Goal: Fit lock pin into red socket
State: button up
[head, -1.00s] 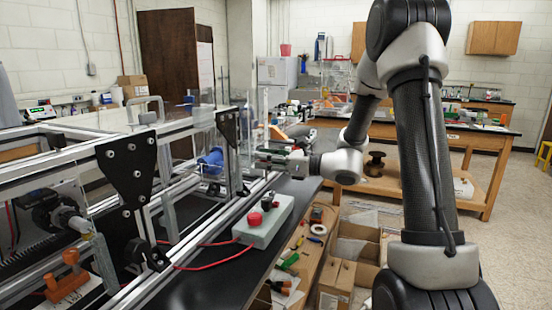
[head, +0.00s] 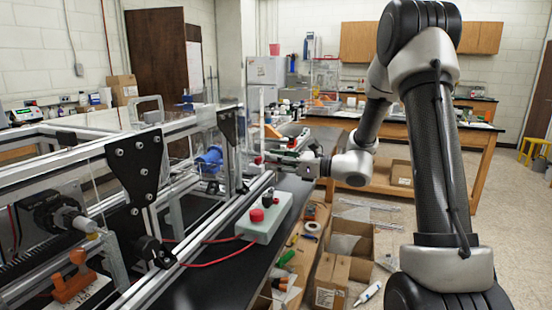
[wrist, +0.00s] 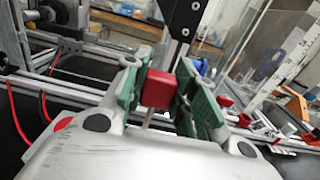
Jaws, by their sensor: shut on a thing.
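My gripper (wrist: 160,95) has green-lined fingers and is shut on a red block with a thin metal rod below it, which looks like the lock pin (wrist: 160,90). The block sits between the fingertips. In the head view my gripper (head: 280,156) is beside the near rail of the extrusion frame (head: 256,188), pointing left. A small red piece (head: 258,160) shows at its tip, too small to identify. In the wrist view, small red parts (wrist: 225,101) lie just right of the fingers. I cannot tell whether one is the red socket.
A grey control box (head: 268,225) with a red button stands on the black bench, with a red cable running left. A dark bracket (wrist: 184,20) rises just beyond the gripper. A clear panel and blue part (head: 210,158) are left of it. Open cardboard boxes (head: 335,275) stand below.

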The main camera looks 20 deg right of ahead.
aim_at(276, 182)
jog(key=shift+f, duration=2.35)
jog(key=shift+f, duration=1.25)
jog(key=o, duration=1.1)
jog(key=v, duration=1.2)
